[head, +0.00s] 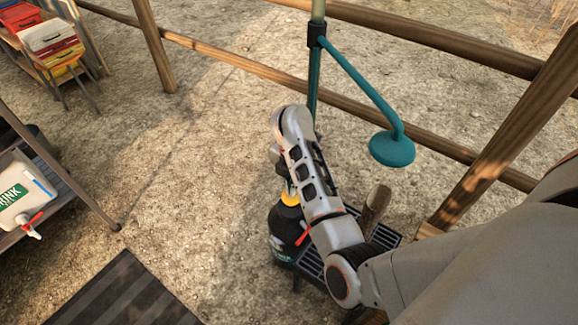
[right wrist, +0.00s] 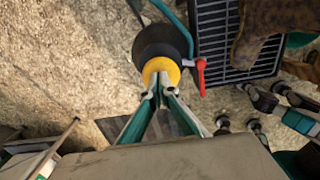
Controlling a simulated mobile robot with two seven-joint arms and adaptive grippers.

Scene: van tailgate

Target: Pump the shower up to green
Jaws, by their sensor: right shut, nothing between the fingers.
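The shower's black pump tank (head: 286,230) stands on the ground beside a dark slatted platform, partly behind my right arm. Its yellow top (head: 290,196) shows under my right gripper (head: 281,164). In the right wrist view, the gripper (right wrist: 158,82) is shut and empty, its fingertips over or against the yellow top (right wrist: 161,70); contact is unclear. A red lever (right wrist: 201,76) sits beside the top. A teal hose (right wrist: 176,22) runs past the tank. The teal shower head (head: 392,149) hangs from a pole. No readable gauge shows. My left gripper is out of view.
The slatted platform (right wrist: 236,15) and a wooden post (head: 375,207) stand close right of the tank. Wooden rails (head: 240,62) run behind. A shelf with a white drink container (head: 22,190) is at left, a striped mat (head: 120,296) below. Ground between is clear.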

